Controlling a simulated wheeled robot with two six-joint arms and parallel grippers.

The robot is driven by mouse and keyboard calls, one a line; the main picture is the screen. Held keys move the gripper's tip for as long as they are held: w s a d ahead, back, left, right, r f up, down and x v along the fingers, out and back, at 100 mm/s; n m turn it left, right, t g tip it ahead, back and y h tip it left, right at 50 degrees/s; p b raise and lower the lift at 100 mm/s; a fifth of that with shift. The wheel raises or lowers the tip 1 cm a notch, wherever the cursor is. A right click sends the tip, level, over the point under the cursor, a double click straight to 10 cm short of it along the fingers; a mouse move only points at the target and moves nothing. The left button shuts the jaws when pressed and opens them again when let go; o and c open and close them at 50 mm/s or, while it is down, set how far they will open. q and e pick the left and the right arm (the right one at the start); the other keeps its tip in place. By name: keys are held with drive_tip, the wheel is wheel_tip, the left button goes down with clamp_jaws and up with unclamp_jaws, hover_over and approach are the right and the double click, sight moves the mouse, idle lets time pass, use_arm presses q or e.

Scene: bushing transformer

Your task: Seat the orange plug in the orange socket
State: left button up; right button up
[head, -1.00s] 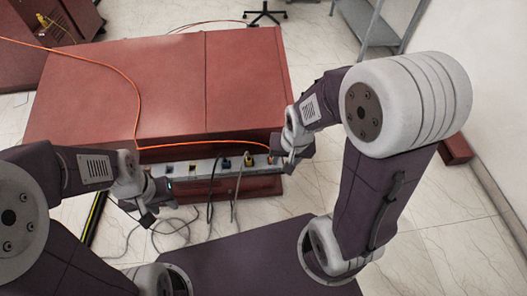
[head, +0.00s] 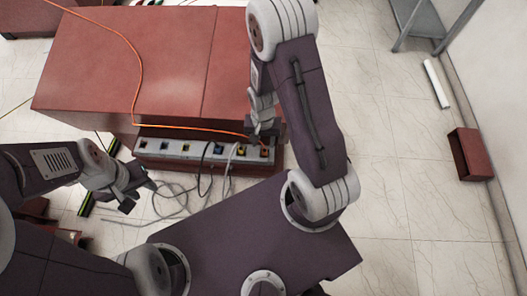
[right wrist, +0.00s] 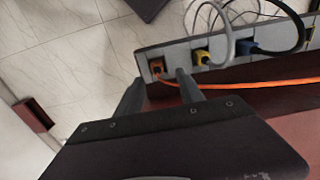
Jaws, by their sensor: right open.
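The grey socket strip (head: 170,153) lies along the front of the red cabinet, with several coloured sockets. The orange socket is at its right end in the head view (head: 265,153). In the right wrist view the orange plug (right wrist: 157,66) is at the orange socket, with the orange cable (right wrist: 262,84) leading from it; how deep it sits cannot be told. My right gripper (right wrist: 159,91) is open, its fingertips either side of the plug's line and apart from it. My left gripper (head: 135,194) is left of the strip, away from it; its jaw opening is unclear.
A yellow plug (right wrist: 202,57) and a blue plug (right wrist: 248,46) with looped cables stand beside the orange one. Loose grey cables (head: 170,205) lie on the floor. The red cabinet (head: 170,65) fills the back. Floor to the right is clear up to a small red box (head: 470,153).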

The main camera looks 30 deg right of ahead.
sight(265, 150)
drive_tip(key=shift+w+d+f, duration=0.1)
drive_tip(key=shift+d+f, duration=0.1)
drive_tip(key=shift+f, duration=0.3)
drive_tip(key=shift+w+d+f, duration=0.1)
drive_tip(key=shift+d+f, duration=0.05)
drive_tip(key=shift+f, duration=0.35)
drive_tip(key=f, duration=0.4)
drive_tip(key=shift+s+a+f, duration=0.1)
drive_tip(key=shift+s+f, duration=0.05)
drive_tip(key=shift+s, duration=0.25)
drive_tip(key=shift+w+f, duration=0.15)
drive_tip(key=shift+f, duration=0.25)
clamp_jaws()
